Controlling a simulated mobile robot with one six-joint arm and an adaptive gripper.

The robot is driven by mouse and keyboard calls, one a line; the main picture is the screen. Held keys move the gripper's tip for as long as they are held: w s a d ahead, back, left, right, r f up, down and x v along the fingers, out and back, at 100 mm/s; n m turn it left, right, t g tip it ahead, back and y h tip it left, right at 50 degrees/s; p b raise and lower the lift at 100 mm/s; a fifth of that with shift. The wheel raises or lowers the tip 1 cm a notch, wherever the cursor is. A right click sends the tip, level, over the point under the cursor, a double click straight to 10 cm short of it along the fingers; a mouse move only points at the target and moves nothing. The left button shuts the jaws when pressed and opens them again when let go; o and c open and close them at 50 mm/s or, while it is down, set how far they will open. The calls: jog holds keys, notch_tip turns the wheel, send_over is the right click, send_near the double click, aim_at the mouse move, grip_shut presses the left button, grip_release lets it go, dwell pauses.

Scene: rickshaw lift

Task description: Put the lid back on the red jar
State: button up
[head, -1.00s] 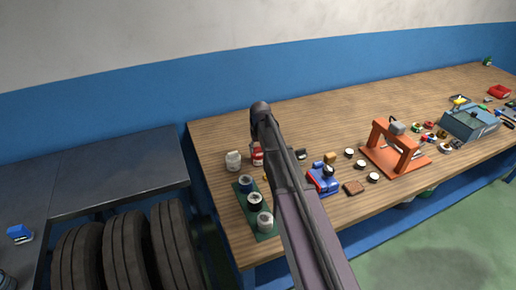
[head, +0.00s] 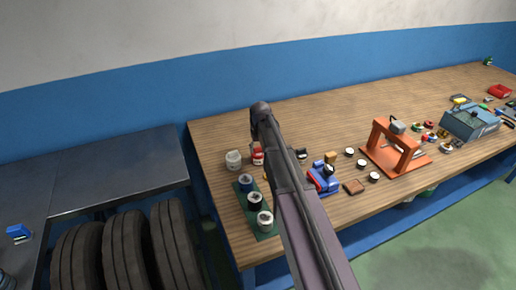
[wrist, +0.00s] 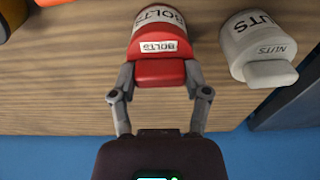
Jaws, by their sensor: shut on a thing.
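The red jar (head: 258,159) stands near the table's left end, partly hidden by my arm in the head view. In the wrist view the jar (wrist: 160,14) shows a white label reading BOLTS. A red lid (wrist: 160,72) with a small BOLTS label and a raised grip lies against the jar in that view. My gripper (wrist: 160,82) is shut on the grip of this lid, one finger on each side. I cannot tell whether the lid is fully seated. In the head view my arm hides the fingers.
A grey NUTS jar (wrist: 265,45) stands close beside the red jar; it also shows in the head view (head: 233,160). A green tray (head: 265,237) with several cans is in front. A blue device (head: 323,178) and an orange press (head: 398,150) stand to the right.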

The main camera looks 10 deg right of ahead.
jog(key=o, duration=1)
jog(key=shift+r, duration=0.15)
jog(key=shift+r+p, duration=3.4)
jog(key=shift+p, duration=0.15)
jog(key=shift+c, duration=0.2)
grip_shut()
jog(key=shift+f+b, duration=2.55)
jog(key=shift+r, duration=0.2)
